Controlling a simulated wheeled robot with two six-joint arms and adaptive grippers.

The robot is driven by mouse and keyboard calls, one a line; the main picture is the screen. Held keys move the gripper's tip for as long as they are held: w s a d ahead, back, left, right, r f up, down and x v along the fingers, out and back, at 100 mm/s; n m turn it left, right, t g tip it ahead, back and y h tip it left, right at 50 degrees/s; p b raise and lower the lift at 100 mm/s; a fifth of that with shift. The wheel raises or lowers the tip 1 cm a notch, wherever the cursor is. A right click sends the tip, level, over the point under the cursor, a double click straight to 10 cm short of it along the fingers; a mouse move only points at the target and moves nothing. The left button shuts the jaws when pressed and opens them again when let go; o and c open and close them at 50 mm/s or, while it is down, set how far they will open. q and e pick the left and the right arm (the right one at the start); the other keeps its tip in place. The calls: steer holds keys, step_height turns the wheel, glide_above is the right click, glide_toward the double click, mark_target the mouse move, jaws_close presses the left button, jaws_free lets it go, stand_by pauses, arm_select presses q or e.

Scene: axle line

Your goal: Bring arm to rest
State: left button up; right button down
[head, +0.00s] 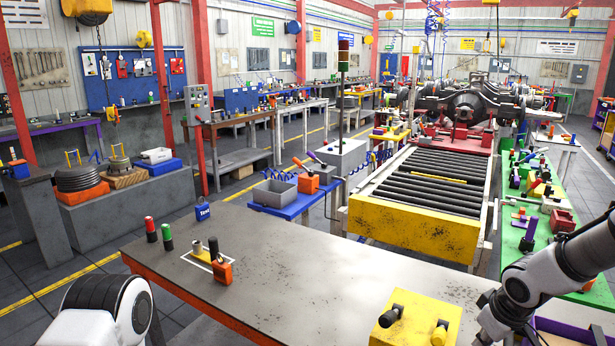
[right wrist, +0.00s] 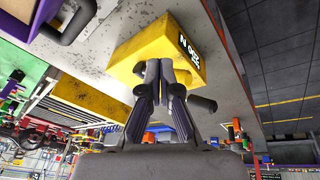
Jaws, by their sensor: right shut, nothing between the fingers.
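My right arm comes in at the lower right of the head view, and its gripper is not clear there. In the right wrist view my right gripper (right wrist: 161,72) is shut with nothing between its fingers. Its fingertips overlap the yellow box (right wrist: 190,42) in that picture; I cannot tell whether they touch it. The same yellow box (head: 440,318), with a black knob and a yellow knob, stands at the table's front in the head view. Of my left arm only a white and black link shows at the lower left; its gripper is out of view.
The grey table (head: 300,258) is mostly clear in the middle. A red cylinder (head: 151,229), a green cylinder (head: 167,236), a blue weight (head: 203,211) and an orange block (head: 222,271) stand at its left. A roller conveyor (head: 425,185) lies behind. A green bench (head: 535,235) is at right.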

steer(key=s+a+f+g+b, duration=0.1)
steer(key=s+f+g+b, duration=0.35)
steer(key=f, duration=1.05)
steer(key=s+a+f+m+g+b, duration=0.1)
steer(key=s+a+f, duration=0.2)
steer(key=s+f, duration=0.5)
steer(key=s+a+f+m+y+b, duration=0.1)
steer(key=s+a+f+m, duration=0.15)
steer(key=s+f, duration=0.55)
steer(key=s+a+f+g+b, duration=0.1)
steer(key=s+a+f, duration=0.35)
steer(key=s, duration=0.75)
arm_select(q)
step_height(320, 180, down, 7)
steer(key=shift+w+f, duration=0.15)
steer(key=shift+w, duration=0.1)
arm_select(e)
steer(key=w+t, duration=0.1)
steer(key=w+d+m+t, duration=0.1)
steer(key=w, duration=0.1)
steer(key=w+d+t, duration=0.1)
steer(key=shift+w+d+r+m+h, duration=0.1)
steer(key=shift+w+r+m+h, duration=0.15)
steer(key=shift+h, duration=0.15)
